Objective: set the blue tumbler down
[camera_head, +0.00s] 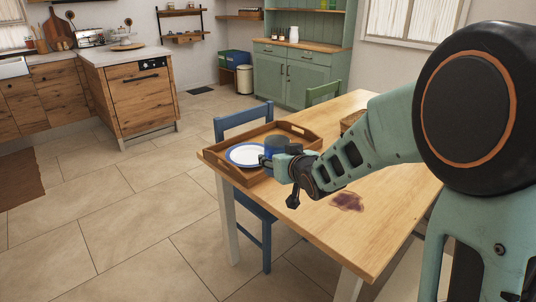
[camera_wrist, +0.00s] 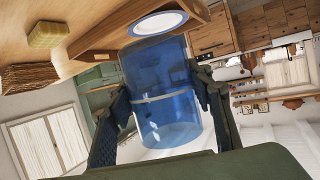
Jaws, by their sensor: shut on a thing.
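The blue tumbler (camera_head: 276,144) is see-through and sits between the fingers of my gripper (camera_head: 277,161). In the wrist view the tumbler (camera_wrist: 160,92) fills the middle, with a finger on each side of my gripper (camera_wrist: 163,112), shut on it. In the head view it appears over the wooden tray (camera_head: 300,131), right of the white plate with a blue rim (camera_head: 243,154). I cannot tell whether its base touches the tray or hangs above it. The plate (camera_wrist: 158,22) and tray (camera_wrist: 103,30) also show in the wrist view, which is turned over.
The wooden table (camera_head: 372,221) has a dark purple stain (camera_head: 347,201) in front of the tray. A yellowish block (camera_wrist: 48,35) and a woven item (camera_wrist: 28,77) lie on the table beyond. A blue chair (camera_head: 243,122) stands against the table. The table's front right is mostly bare.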

